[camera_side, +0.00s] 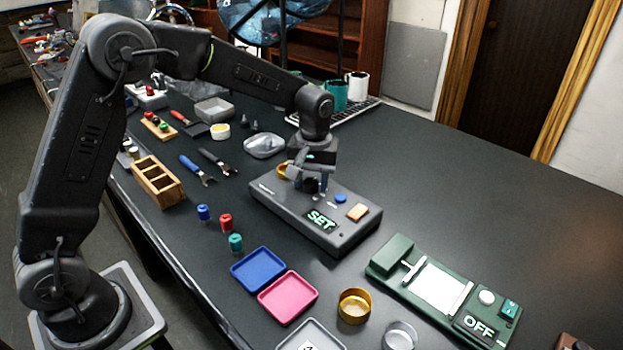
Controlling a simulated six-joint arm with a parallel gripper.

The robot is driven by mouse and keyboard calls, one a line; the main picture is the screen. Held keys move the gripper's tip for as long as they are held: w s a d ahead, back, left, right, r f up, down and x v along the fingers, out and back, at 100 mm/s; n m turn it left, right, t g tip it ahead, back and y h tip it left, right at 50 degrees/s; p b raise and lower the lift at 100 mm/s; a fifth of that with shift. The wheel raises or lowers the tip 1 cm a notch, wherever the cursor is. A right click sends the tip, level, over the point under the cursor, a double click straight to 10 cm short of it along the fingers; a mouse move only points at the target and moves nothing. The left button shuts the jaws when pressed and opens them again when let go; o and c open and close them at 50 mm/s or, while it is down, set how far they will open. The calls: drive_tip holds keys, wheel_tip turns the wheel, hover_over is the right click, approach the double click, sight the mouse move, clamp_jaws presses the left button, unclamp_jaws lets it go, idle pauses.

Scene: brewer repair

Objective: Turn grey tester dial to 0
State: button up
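The grey tester (340,236) lies flat on the dark bench, right of the middle of the picture. Its lit display (321,220) reads SET. A dark round shape at the fingertips may be the dial, mostly hidden by the gripper. I cannot tell the dial's setting, or whether the fingers are touching it or shut on it.
A green device (392,260) with an OFF display stands at right. Blue (258,268) and pink (287,297) trays and a gold ring-like cup (354,306) lie in front. Small blue, red and teal capped pieces stand left of the tester. The bench behind it at right is clear.

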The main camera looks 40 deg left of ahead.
sight(314, 182)
drive_tip(key=shift+o, duration=1.1)
wheel_tip(314, 182, up, 14)
drive_tip(key=shift+w+d, duration=0.15)
drive_tip(key=shift+d, duration=0.1)
drive_tip(key=shift+f, duration=0.1)
